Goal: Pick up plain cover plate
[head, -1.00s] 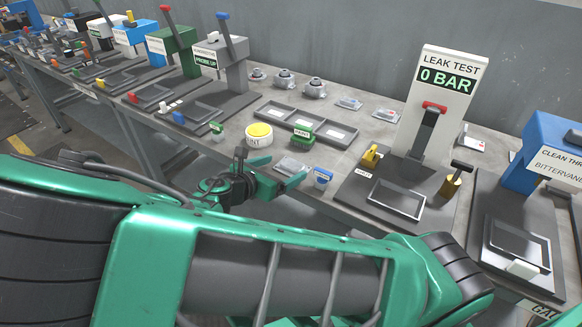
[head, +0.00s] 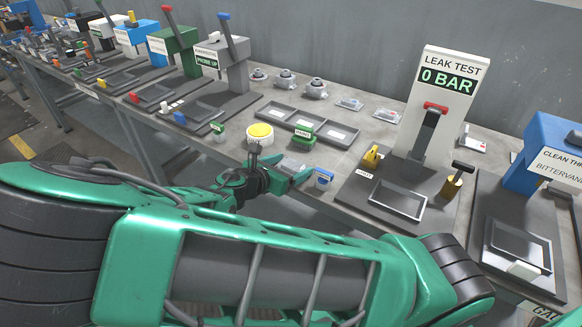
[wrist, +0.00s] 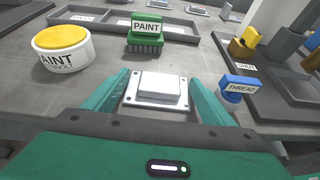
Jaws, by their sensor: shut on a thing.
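The plain cover plate (wrist: 156,91) is a pale silver rectangle with a raised middle block and small corner holes. In the wrist view it lies between my two green fingers, near the front of the bench. My gripper (wrist: 157,97) is shut on it, one finger at each side. In the head view my gripper (head: 289,177) is at the bench's front edge, and the plate is mostly hidden by it. I cannot tell whether the plate is clear of the bench top.
A yellow-topped white paint pot (wrist: 62,49) stands at left and a green PAINT block (wrist: 146,35) behind the plate. A blue THREAD block (wrist: 239,88) is close at right. The leak test stand (head: 434,105) is further right; a grey compartment tray (head: 306,125) lies behind.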

